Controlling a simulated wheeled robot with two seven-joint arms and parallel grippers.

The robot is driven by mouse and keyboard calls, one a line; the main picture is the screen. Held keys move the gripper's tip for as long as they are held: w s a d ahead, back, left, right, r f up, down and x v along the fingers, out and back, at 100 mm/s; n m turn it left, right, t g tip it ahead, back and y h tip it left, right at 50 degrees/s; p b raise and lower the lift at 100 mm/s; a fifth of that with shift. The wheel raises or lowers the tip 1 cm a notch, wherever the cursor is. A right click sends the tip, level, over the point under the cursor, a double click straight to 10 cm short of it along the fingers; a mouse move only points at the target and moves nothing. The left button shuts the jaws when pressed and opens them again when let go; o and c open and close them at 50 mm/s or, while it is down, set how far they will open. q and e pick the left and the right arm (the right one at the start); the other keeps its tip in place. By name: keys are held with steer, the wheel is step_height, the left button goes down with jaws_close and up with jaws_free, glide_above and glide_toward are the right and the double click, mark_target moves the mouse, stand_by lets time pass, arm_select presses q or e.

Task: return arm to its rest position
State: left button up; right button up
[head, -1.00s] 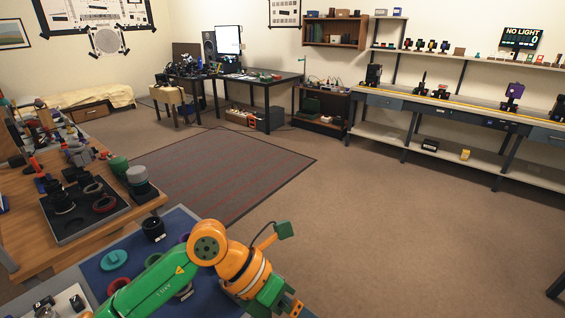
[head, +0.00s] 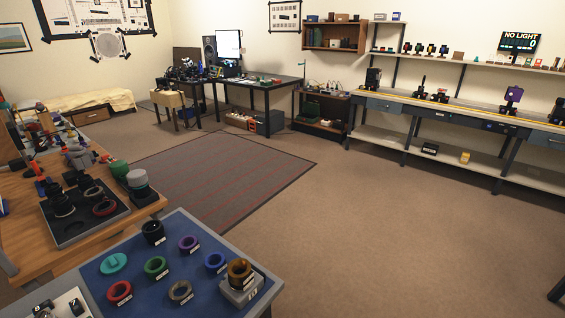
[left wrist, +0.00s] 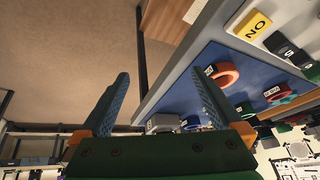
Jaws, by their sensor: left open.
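My left arm is out of the head view. In the left wrist view my left gripper (left wrist: 163,100) is open, its two blue fingers spread with nothing between them. Its right finger overlaps the blue mat in the picture, and floor shows between the fingers. In the head view the blue mat (head: 136,291) on the grey-edged table carries several lens rings: red (head: 119,292), green (head: 155,266), purple (head: 188,244), blue (head: 215,262) and grey (head: 180,291). A brown-gold ring (head: 239,271) sits on a light block at the mat's right corner. My right gripper is not in view.
A wooden bench (head: 22,214) at the left holds a dark tray (head: 72,236) of lens parts. The carpeted floor (head: 370,240) to the right is clear. A long shelf bench (head: 455,112) lines the back right wall.

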arm_select(q)
steer(key=s+f+g, duration=0.2)
steer(key=s+f, duration=0.1)
steer(key=f, duration=0.6)
steer(key=s+f+g, duration=0.1)
steer(key=s+f, duration=0.2)
steer(key=f, duration=0.6)
steer(key=s+a+f+g, duration=0.1)
steer(key=s+a+f, duration=0.1)
steer(key=s+f, duration=0.8)
steer(key=shift+s+f, duration=0.2)
steer(key=shift+s, duration=1)
